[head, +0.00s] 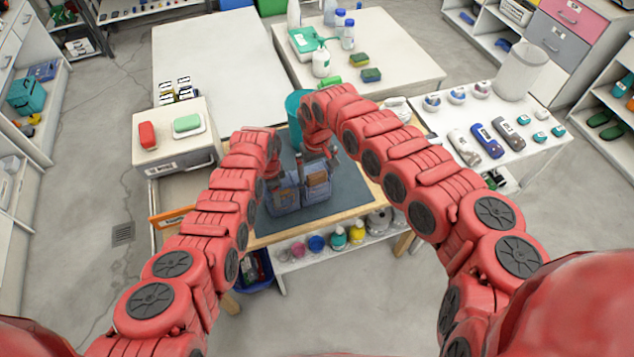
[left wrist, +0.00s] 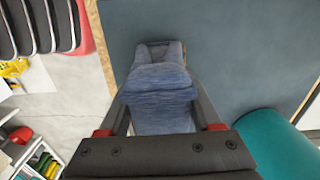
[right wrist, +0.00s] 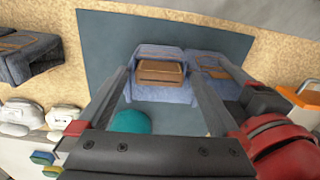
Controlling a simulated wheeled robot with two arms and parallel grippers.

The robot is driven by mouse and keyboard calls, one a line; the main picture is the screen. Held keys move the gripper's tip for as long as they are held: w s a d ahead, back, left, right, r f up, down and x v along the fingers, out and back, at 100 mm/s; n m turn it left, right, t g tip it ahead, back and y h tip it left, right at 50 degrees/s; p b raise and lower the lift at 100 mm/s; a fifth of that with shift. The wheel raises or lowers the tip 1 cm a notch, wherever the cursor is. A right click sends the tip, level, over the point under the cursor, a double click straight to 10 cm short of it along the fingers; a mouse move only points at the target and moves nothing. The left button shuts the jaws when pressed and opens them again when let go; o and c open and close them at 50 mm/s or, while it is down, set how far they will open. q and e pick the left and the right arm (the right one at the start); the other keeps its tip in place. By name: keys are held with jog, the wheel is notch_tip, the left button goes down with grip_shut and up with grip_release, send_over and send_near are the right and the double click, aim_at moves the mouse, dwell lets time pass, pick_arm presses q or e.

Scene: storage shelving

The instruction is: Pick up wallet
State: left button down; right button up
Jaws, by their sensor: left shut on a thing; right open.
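A blue denim wallet with a brown patch (head: 317,188) lies on the dark mat. It also shows between the fingers in the right wrist view (right wrist: 160,72). A similar denim piece (head: 283,201) lies close beside it on the left; I cannot tell whether the two are joined. My left gripper (head: 279,182) is shut on this left denim piece, which fills the space between its fingers in the left wrist view (left wrist: 160,85). My right gripper (right wrist: 158,82) is open, its fingers on either side of the patched part, and whether they touch it is unclear.
The mat (head: 340,200) lies on a wood-edged table with bottles on a shelf below. A teal bin (head: 294,108) stands just behind. A white table with several devices (head: 486,140) is on the right, and a cabinet (head: 160,165) on the left. Another dark blue item (right wrist: 28,58) shows at left.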

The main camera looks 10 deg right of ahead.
jog(key=shift+f, duration=0.8)
grip_shut()
notch_tip(320, 180, up, 10)
jog(key=shift+r, duration=0.1)
pick_arm(q)
grip_release()
dwell(0.3)
jog(key=shift+r, duration=0.15)
notch_tip(320, 180, up, 12)
jog(key=shift+f, duration=0.15)
dwell(0.4)
